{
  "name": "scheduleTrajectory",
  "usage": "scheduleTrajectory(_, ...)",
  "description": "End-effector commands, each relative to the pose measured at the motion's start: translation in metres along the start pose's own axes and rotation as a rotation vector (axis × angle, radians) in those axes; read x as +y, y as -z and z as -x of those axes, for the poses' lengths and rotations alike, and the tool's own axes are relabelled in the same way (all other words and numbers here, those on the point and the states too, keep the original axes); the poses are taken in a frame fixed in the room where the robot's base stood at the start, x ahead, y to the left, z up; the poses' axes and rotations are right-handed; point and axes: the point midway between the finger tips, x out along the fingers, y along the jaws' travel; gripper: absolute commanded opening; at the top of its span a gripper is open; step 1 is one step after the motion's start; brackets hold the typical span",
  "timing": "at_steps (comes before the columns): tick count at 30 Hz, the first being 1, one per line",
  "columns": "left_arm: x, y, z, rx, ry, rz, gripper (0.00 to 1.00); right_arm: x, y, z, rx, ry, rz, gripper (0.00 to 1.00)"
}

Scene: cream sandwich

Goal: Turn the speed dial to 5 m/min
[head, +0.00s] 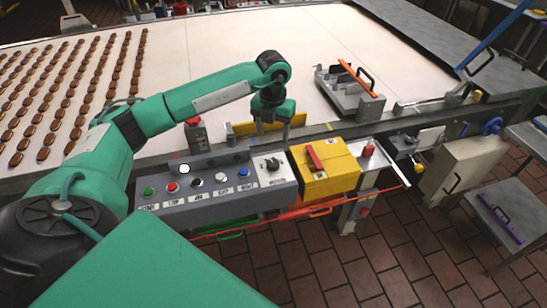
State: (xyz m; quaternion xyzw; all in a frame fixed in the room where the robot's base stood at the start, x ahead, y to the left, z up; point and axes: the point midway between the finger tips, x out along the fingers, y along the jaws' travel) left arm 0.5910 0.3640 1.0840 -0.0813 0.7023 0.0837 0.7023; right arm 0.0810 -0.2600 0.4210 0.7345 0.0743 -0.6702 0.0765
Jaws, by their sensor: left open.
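A grey control panel (222,200) stands at the near edge of the conveyor. It carries a row of coloured buttons. The speed dial, a dark knob (272,164), sits on a pale plate at the panel's right end. Its pointer and scale are too small to read. My left gripper (272,138) points down with its fingers apart, just behind and above the dial. The fingers look empty and apart from the knob. My right gripper does not show.
A yellow box (330,172) with a red handle adjoins the panel on the right. A red button post (194,132) and a yellow bar (240,129) stand behind the panel. The conveyor belt (200,60) carries rows of brown biscuits at left.

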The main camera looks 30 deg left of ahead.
Motion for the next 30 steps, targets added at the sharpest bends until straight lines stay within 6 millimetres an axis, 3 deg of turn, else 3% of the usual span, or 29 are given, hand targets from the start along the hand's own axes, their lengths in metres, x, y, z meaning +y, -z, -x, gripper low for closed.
scheduleTrajectory(15, -0.002, 0.001, -0.100, 0.004, 0.003, -0.002, 0.59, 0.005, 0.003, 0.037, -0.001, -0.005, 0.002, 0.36)
scheduleTrajectory(21, -0.001, 0.001, -0.116, 0.002, 0.003, -0.003, 0.59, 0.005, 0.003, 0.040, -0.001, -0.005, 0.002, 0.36)
scheduleTrajectory(30, -0.001, 0.001, -0.119, 0.001, 0.003, -0.003, 0.59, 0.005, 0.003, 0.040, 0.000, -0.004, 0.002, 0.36)
